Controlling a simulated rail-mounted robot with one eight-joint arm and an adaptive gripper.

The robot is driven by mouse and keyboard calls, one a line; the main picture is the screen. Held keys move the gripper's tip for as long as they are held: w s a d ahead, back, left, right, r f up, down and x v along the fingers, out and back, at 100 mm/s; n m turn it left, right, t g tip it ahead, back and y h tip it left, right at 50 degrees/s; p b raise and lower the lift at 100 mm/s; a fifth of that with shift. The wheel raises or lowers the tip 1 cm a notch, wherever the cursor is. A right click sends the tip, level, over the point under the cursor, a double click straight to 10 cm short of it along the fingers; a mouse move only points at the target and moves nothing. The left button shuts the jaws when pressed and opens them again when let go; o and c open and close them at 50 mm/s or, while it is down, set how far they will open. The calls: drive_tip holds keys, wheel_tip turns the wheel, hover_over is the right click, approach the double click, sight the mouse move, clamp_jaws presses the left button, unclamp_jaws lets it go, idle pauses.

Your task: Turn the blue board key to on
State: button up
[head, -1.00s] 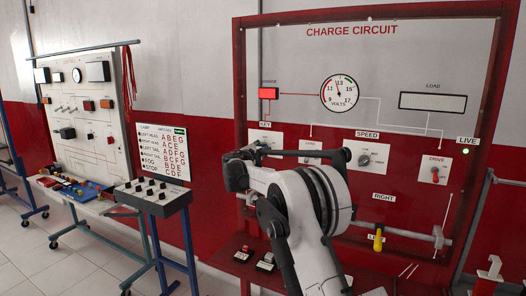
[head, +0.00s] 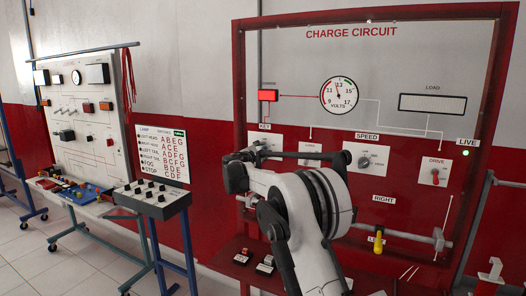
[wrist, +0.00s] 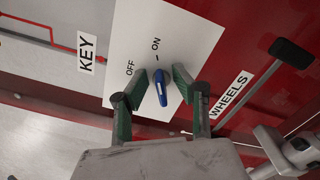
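The blue key (wrist: 160,88) is a slim blue knob with a pale line on its lower half, on a white plate (wrist: 193,33) in the wrist view. Printed ON and OFF marks stand above it, OFF to the left and ON nearly straight up. Its long axis runs nearly up and down; I cannot tell which end is the pointer. My gripper (wrist: 161,82) is open, with one green-padded finger on each side of the key. Whether the pads touch it is unclear.
The charge circuit board (head: 295,60) has a lit red lamp (head: 268,95), a volt gauge (head: 338,95), a speed knob (head: 365,161) and a red drive lever (head: 435,177). A WHEELS label (wrist: 230,94) is right of the key plate. Another trainer stands left.

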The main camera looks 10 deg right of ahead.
drive_tip(key=shift+s+a, duration=0.1)
drive_tip(key=shift+a, duration=0.05)
drive_tip(key=v, duration=1.1)
drive_tip(key=shift+s+a, duration=0.2)
drive_tip(key=shift+s, duration=0.1)
drive_tip(key=s+d+r+m+g+y, duration=0.15)
drive_tip(key=s+d+m+g, duration=0.35)
drive_tip(key=s, duration=1)
drive_tip(key=s+d+r+m+y, duration=0.1)
drive_tip(key=s+d+m+y, duration=0.4)
drive_tip(key=s, duration=0.9)
drive_tip(key=s+a+f+m+y, duration=0.1)
drive_tip(key=s+f, duration=0.3)
drive_tip(key=s, duration=0.6)
drive_tip(key=s+a+f+m+g+y, duration=0.1)
drive_tip(key=s+f, duration=0.4)
drive_tip(key=s, duration=0.6)
drive_tip(key=s+a+f+m+g+y, duration=0.1)
drive_tip(key=s+f+m, duration=0.3)
drive_tip(key=s, duration=0.6)
drive_tip(key=shift+s+a+f+y, duration=0.2)
drive_tip(key=shift+s+f+y, duration=0.1)
drive_tip(key=shift+f+y, duration=0.35)
